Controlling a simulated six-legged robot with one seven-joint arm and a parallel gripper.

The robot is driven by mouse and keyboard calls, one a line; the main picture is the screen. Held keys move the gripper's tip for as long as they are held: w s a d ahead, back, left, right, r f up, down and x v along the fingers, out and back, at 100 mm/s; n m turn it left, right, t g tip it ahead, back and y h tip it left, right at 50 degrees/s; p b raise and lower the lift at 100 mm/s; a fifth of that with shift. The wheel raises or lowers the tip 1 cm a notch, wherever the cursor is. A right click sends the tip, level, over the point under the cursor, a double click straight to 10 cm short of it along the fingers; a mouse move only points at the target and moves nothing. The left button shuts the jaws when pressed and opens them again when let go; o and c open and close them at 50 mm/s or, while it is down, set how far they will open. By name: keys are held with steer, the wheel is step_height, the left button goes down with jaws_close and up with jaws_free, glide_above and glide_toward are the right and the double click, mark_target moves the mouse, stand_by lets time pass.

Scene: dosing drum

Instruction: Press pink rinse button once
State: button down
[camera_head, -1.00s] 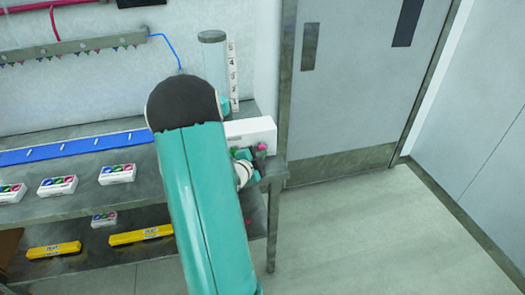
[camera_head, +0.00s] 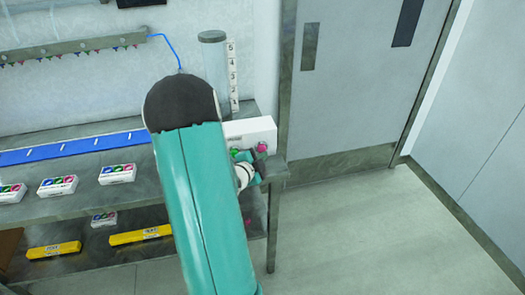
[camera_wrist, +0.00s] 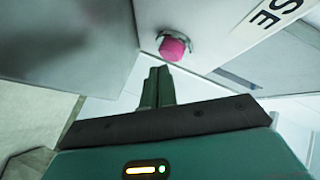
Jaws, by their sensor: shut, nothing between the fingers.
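The pink button (camera_head: 262,147) is on the front of a white box (camera_head: 248,131) at the right end of the bench. In the wrist view the pink button (camera_wrist: 172,48) sits in a grey collar on a pale panel, with the letters "SE" to its right. My gripper (camera_wrist: 160,70) is shut and empty, its fingertips just below the button in that view. I cannot tell whether they touch it. In the head view my gripper (camera_head: 257,160) is small, partly behind my arm, just below the button. A green button (camera_head: 234,153) shows left of the pink one.
A clear cylinder (camera_head: 214,65) with a numbered scale stands behind the white box. Small white boxes with coloured marks (camera_head: 117,174) and a blue strip (camera_head: 75,149) are on the bench; yellow bars (camera_head: 141,235) lie below. Open floor (camera_head: 370,235) is at right.

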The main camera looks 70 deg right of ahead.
steer(key=shift+s+a, duration=0.15)
steer(key=shift+a, duration=0.1)
steer(key=a, duration=0.1)
steer(key=s+a, duration=0.2)
steer(key=a, duration=0.1)
steer(key=shift+s+a, duration=0.1)
steer(key=shift+s, duration=0.15)
stand_by(1.0)
